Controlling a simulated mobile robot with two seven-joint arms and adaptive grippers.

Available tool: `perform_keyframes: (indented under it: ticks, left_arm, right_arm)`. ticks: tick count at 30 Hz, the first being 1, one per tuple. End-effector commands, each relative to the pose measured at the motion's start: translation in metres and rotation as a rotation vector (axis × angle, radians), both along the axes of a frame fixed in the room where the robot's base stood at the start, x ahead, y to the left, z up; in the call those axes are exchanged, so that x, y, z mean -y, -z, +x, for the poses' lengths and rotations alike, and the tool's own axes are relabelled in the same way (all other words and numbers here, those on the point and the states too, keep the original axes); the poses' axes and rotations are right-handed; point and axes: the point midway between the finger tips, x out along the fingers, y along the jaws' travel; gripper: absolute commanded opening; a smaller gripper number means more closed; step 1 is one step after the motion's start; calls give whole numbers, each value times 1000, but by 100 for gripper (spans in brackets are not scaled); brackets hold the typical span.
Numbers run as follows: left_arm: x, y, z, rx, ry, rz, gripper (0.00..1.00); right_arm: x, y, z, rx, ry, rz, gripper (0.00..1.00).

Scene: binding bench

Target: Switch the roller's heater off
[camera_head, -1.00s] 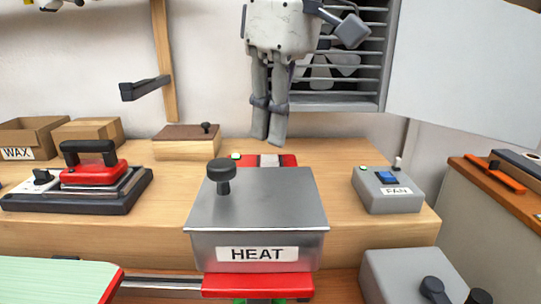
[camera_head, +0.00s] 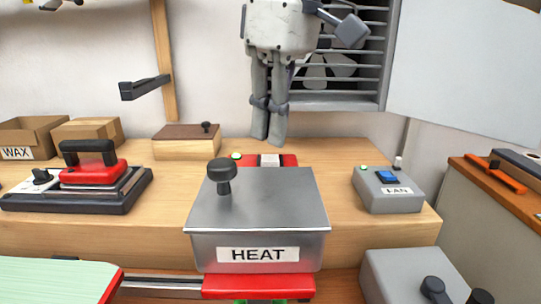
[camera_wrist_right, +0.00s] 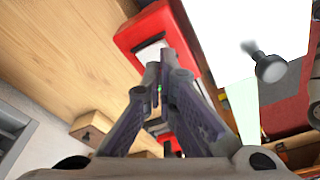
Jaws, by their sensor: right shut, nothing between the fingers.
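The roller is a red machine (camera_head: 258,288) under a grey metal hood (camera_head: 270,200) with a black knob (camera_head: 220,176) and a HEAT label (camera_head: 258,255). Behind the hood, its red rear part (camera_head: 288,160) carries a lit green lamp (camera_head: 236,156) and a pale patch. My right gripper (camera_head: 268,142) points down above this rear part, shut and empty. In the right wrist view its fingertips (camera_wrist_right: 162,80) overlap the red body (camera_wrist_right: 150,30), with a green spot between them. I cannot tell whether they touch anything. The heater's switch is not clearly visible. My left gripper is not in view.
A grey FAN box (camera_head: 388,190) with a blue switch stands on the right of the bench. A red-and-black press (camera_head: 95,172) and a WAX box (camera_head: 30,137) are at left. A lidded wooden box (camera_head: 187,143) sits behind. A wall fan is behind my right gripper.

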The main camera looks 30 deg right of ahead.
Motion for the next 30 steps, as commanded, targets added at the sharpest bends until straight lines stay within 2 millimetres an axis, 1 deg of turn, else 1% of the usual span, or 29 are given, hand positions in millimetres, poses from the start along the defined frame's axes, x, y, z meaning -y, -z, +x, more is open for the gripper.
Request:
perform_keyframes:
  ticks: [8,30]
  left_arm:
    - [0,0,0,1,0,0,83]
    - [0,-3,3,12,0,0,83]
  right_arm:
    - [0,0,0,0,0,0,0]
    - [0,11,0,2,1,-1,0]
